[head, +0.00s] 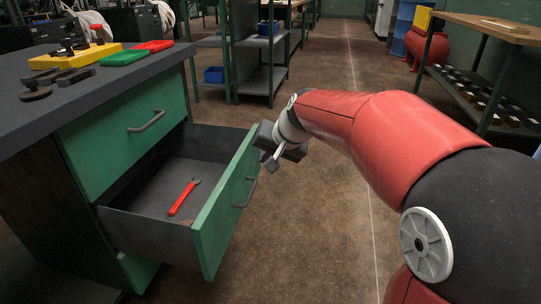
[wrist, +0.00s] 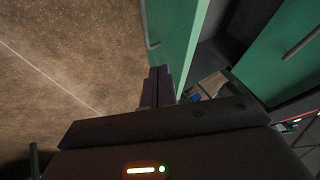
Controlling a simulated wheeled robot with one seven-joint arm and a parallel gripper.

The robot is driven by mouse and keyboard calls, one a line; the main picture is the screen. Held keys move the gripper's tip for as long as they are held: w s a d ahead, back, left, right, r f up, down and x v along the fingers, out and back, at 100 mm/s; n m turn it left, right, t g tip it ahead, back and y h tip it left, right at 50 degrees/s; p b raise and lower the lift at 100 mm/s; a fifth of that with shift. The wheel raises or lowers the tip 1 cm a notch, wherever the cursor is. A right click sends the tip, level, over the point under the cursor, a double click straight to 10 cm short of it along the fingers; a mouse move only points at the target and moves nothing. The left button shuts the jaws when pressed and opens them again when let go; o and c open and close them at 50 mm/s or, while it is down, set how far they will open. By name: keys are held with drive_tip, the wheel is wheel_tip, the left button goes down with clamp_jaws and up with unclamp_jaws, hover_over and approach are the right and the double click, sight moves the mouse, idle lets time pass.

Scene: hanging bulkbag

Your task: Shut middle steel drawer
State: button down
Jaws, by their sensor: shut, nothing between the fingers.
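The middle steel drawer (head: 226,205) of the green cabinet is pulled far out, with a green front and a grey handle (head: 246,191). A red-handled tool (head: 184,198) lies inside it. My gripper (head: 270,160) is at the far end of the drawer front, above the handle; contact cannot be told. In the wrist view my gripper's fingers (wrist: 157,86) are together and empty, close to the green drawer front (wrist: 176,40). The handle shows there in part at the front's left side.
The upper drawer (head: 130,140) is closed. The grey bench top (head: 70,85) holds a yellow tray (head: 75,57), green and red trays and dark metal parts. Shelving (head: 262,60) stands behind.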

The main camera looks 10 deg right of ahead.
sight(237, 168)
drive_tip(key=shift+w+a+f+b, duration=0.1)
drive_tip(key=shift+w+a+f, duration=0.65)
drive_tip(key=shift+a, duration=0.2)
drive_tip(key=shift+w+a+f+b, duration=0.1)
drive_tip(key=shift+w+a+f, duration=0.6)
drive_tip(key=shift+a, duration=0.2)
drive_tip(key=shift+w+a+f+b, duration=0.1)
drive_tip(key=shift+w+a+f, duration=0.55)
drive_tip(key=shift+a+f, duration=0.25)
drive_tip(key=shift+r, duration=0.1)
drive_tip(key=shift+w+a+r+p, duration=0.1)
drive_tip(key=shift+a+p, duration=0.2)
drive_tip(key=shift+a, duration=0.15)
drive_tip(key=w+a+p, duration=0.4)
drive_tip(key=a, duration=0.6)
drive_tip(key=w+a+p, duration=0.3)
drive_tip(key=a+p, duration=0.2)
drive_tip(key=a, duration=0.6)
drive_tip(key=shift+w, duration=0.35)
drive_tip(key=shift+d, duration=0.15)
